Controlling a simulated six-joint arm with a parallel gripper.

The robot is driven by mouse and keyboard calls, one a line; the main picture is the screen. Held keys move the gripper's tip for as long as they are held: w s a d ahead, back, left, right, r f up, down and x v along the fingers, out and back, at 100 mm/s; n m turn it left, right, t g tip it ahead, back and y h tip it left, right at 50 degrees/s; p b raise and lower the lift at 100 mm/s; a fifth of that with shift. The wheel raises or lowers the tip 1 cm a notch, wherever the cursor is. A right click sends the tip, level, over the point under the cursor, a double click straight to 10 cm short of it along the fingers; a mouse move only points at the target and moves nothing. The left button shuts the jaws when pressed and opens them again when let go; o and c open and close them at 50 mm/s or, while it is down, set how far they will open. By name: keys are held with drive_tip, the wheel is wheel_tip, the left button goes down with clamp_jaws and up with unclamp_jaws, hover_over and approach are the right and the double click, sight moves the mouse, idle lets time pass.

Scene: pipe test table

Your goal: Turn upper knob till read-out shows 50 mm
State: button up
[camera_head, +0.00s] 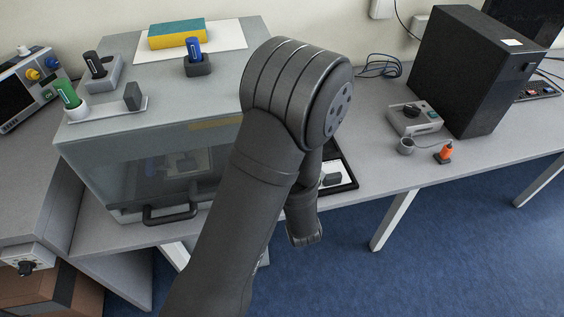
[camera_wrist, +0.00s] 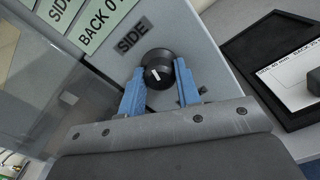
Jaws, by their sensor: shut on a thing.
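A round black knob (camera_wrist: 157,62) with a white pointer mark sits on a grey panel, beside a dark label reading SIDE (camera_wrist: 132,36). My gripper (camera_wrist: 159,74) has its two blue fingers on either side of the knob, shut on it. Pale green read-out plates (camera_wrist: 97,20) show at the upper left, with SIDE and BACK lettering; they are cut off by the picture edge and I cannot read a millimetre value. In the head view my arm hides the gripper and this knob. I cannot tell whether another knob stands below it.
A clear-fronted cabinet (camera_head: 150,140) with a dark handle (camera_head: 170,214) stands left of my arm. A black tray (camera_wrist: 262,62) holding a printed sheet (camera_wrist: 290,68) lies beside the panel. A control box (camera_head: 413,118), an orange-topped item (camera_head: 445,152) and a black computer tower (camera_head: 470,70) stand at right.

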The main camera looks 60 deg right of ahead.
drive_tip(key=o, duration=1)
drive_tip(key=shift+c, duration=0.2)
drive_tip(key=shift+a, duration=0.1)
drive_tip(key=v, duration=1.7)
drive_tip(key=shift+s+r, duration=0.1)
drive_tip(key=x, duration=1.6)
